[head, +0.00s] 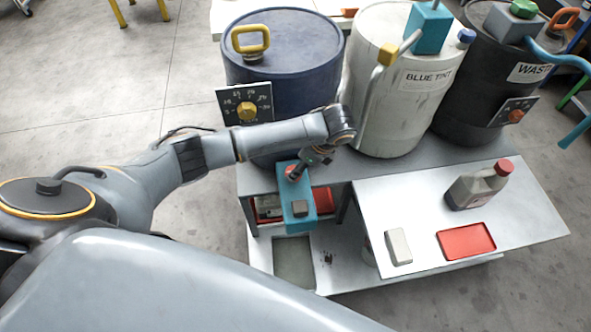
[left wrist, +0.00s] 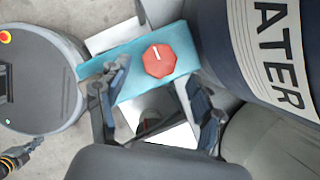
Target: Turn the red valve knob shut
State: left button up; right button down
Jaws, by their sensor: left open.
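The red valve knob (left wrist: 159,61) is an octagon with a white mark on its face. It sits on a teal valve body (left wrist: 115,72). In the head view the knob (head: 293,172) is partly hidden by my left gripper (head: 318,155) at the top of the teal body (head: 297,212). In the left wrist view my left gripper (left wrist: 157,95) is open, its fingers spread wide to either side, with the knob ahead of the gap. Nothing is held. At that view's lower left edge is a dark arm end (left wrist: 20,158), apparently my right gripper, too small to read.
A blue drum (head: 290,75), a white "BLUE TINT" drum (head: 375,115) and a black waste drum (head: 455,110) stand behind on the grey bench. A side table (head: 525,220) holds a jug (head: 478,187), a red tray (head: 466,241) and a pale block (head: 398,246).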

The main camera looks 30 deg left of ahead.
pick_arm(q)
jog(key=shift+x, duration=2.05)
jog(key=c, duration=1.2)
